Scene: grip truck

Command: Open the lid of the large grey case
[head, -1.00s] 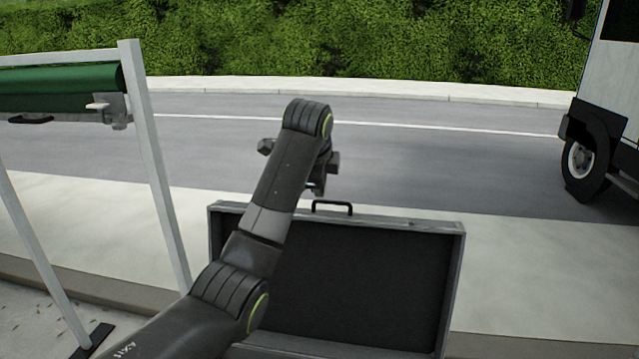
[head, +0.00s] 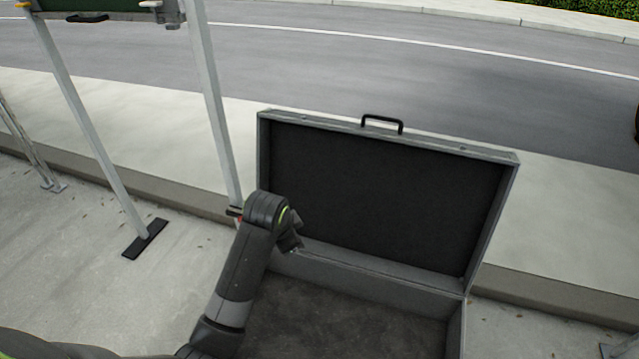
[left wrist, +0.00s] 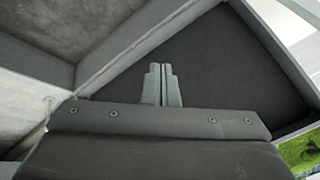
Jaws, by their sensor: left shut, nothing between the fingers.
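The large grey case stands open, with its lid (head: 390,195) upright and tilted back, showing a dark lining. A black handle (head: 382,124) sits on the lid's top edge. The case's bottom half (head: 335,322) looks empty, partly hidden by my left arm and the frame edge. My left gripper (head: 293,240) is in front of the lid's lower left inside, near the hinge line; its fingertips are hard to see there. In the left wrist view my left gripper (left wrist: 163,75) has its fingers together and empty, before the lid's dark lining (left wrist: 215,65). My right gripper is not in view.
A metal stand's legs (head: 210,90) and black foot (head: 146,239) are left of the case. A green item (head: 95,6) is at the stand's top. The kerb (head: 560,295) and road (head: 450,70) lie behind. Pavement to the left is mostly clear.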

